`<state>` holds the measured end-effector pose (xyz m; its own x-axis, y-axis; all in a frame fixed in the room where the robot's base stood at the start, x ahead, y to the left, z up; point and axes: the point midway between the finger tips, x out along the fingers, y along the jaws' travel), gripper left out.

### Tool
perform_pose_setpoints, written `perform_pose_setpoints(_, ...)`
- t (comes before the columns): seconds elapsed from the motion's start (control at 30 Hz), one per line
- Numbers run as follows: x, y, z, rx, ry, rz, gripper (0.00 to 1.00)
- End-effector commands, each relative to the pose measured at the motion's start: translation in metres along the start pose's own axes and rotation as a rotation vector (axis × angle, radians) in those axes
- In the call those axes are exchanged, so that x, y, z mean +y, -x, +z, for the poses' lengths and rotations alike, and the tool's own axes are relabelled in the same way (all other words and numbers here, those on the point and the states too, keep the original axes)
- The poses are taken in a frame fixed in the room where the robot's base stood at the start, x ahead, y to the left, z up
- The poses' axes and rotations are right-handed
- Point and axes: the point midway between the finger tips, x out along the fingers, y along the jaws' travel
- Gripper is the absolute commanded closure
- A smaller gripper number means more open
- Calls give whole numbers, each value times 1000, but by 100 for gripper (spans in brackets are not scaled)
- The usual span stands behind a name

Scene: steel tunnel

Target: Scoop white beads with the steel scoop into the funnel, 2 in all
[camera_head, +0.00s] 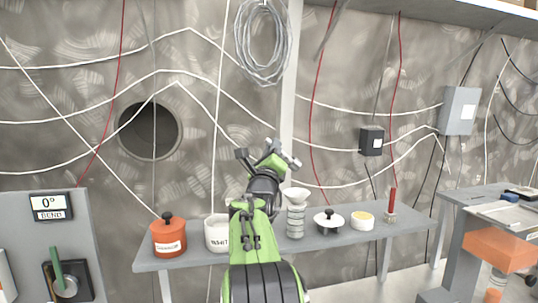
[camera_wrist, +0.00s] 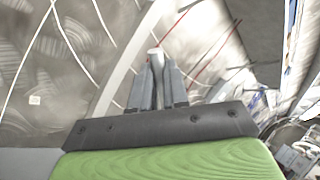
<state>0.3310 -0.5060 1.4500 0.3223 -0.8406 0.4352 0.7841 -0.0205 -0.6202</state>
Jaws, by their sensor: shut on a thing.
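My gripper (camera_head: 272,157) is raised above the shelf, in front of the wall. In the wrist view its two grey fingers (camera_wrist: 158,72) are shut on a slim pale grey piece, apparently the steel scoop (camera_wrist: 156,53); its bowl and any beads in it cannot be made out. A white pot (camera_head: 215,235) with black lettering stands on the shelf, partly hidden by my arm; its contents do not show. The white funnel (camera_head: 297,194) sits upright on a ribbed clear holder (camera_head: 296,222), just right of my arm.
The grey shelf (camera_head: 160,263) also bears an orange lidded pot (camera_head: 168,238), a white lid with a black knob (camera_head: 328,224), a white tub with a yellowish top (camera_head: 362,221) and a red upright stick (camera_head: 391,202). A bench stands at right. Cables hang along the wall.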

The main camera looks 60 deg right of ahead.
Motion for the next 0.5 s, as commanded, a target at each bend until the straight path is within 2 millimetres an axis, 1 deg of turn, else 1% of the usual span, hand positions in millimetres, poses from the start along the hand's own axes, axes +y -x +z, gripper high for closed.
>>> perform_pose_setpoints(0.03,-5,-3,4,21,-35,-3,100)
perform_pose_setpoints(0.17,-14,-10,6,84,-126,-3,100)
perform_pose_setpoints(0.5,-36,-24,-6,250,-362,-6,100)
